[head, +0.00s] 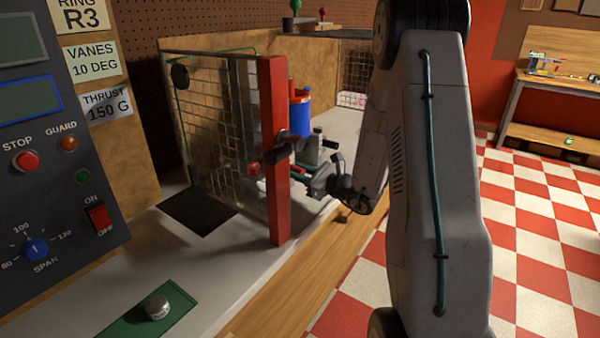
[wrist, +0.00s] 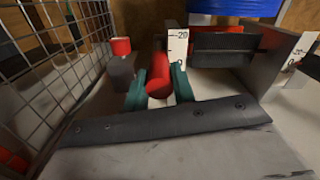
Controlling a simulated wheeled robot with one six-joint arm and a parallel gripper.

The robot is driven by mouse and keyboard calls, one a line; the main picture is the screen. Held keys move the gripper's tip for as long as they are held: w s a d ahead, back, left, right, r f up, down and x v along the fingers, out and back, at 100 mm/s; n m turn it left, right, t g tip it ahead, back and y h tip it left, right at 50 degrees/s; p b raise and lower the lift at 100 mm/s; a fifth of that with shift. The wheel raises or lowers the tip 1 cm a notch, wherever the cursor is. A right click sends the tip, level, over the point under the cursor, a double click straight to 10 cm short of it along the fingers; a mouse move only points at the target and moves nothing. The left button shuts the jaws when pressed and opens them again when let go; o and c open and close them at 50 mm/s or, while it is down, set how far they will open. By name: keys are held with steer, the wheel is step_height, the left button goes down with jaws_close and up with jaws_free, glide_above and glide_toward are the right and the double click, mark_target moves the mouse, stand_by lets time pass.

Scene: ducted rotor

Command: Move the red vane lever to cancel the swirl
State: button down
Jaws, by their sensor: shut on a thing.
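The red vane lever (wrist: 159,76) is a red rounded bar in the middle of the wrist view. My gripper (wrist: 159,87) has its two teal fingers on either side of it and is shut on it. Just right of the lever stands a white scale plate (wrist: 177,47) marked -20; another scale plate (wrist: 303,52) at the far right shows 0.
A wire mesh guard (wrist: 52,65) runs close along the left. A small red-topped block (wrist: 121,47) stands just left of the lever. The red post (head: 274,150) and a blue cylinder (head: 300,112) are near my gripper. A panel (head: 60,130) reads VANES 10 DEG.

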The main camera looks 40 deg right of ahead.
step_height(320, 180, down, 2)
steer(key=shift+w+f, duration=0.1)
steer(key=shift+f, duration=0.1)
steer(key=c, duration=1.2)
jaws_free()
steer(key=shift+o, duration=0.2)
steer(key=v, duration=0.8)
steer(key=shift+r, duration=0.1)
